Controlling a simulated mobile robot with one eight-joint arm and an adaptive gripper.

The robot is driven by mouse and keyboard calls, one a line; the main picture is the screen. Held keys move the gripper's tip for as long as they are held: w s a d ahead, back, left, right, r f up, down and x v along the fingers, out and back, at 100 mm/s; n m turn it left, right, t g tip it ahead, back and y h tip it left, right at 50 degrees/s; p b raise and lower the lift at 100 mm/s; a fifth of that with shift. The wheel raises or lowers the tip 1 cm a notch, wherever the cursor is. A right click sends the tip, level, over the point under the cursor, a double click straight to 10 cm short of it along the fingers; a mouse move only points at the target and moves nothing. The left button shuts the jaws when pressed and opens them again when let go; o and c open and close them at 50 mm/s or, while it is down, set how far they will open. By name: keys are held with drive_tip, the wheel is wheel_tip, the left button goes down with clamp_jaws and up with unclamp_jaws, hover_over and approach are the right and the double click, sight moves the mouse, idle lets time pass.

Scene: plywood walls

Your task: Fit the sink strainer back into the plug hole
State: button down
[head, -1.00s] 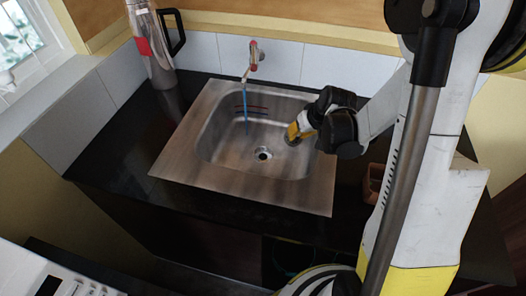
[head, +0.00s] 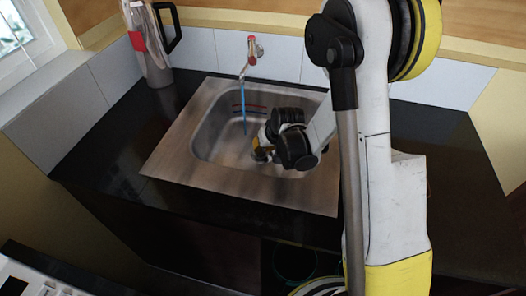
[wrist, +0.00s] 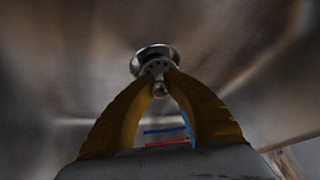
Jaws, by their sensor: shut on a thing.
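The metal sink strainer (wrist: 156,69), a small perforated disc with a knob, is between the yellow fingertips of my gripper (wrist: 159,80) in the wrist view. My gripper is shut on it at the knob. The round plug hole (wrist: 153,50) shows directly behind the strainer, which overlaps it. I cannot tell whether the strainer touches the hole's rim. In the head view my gripper (head: 262,150) is low in the basin of the steel sink (head: 185,165), over the plug hole area. It hides the hole and the strainer there.
A tap (head: 252,50) stands behind the sink, with a thin blue stream (head: 243,105) falling into the basin. A steel flask (head: 147,45) with a black handle stands at the back left. The basin wall is close on the right. The dark counter (head: 110,135) left of the sink is clear.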

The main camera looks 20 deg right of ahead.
drive_tip(key=shift+r, duration=0.1)
drive_tip(key=shift+f, duration=0.25)
drive_tip(key=c, duration=1.5)
unclamp_jaws()
drive_tip(key=shift+o, duration=0.2)
drive_tip(key=shift+r, duration=0.15)
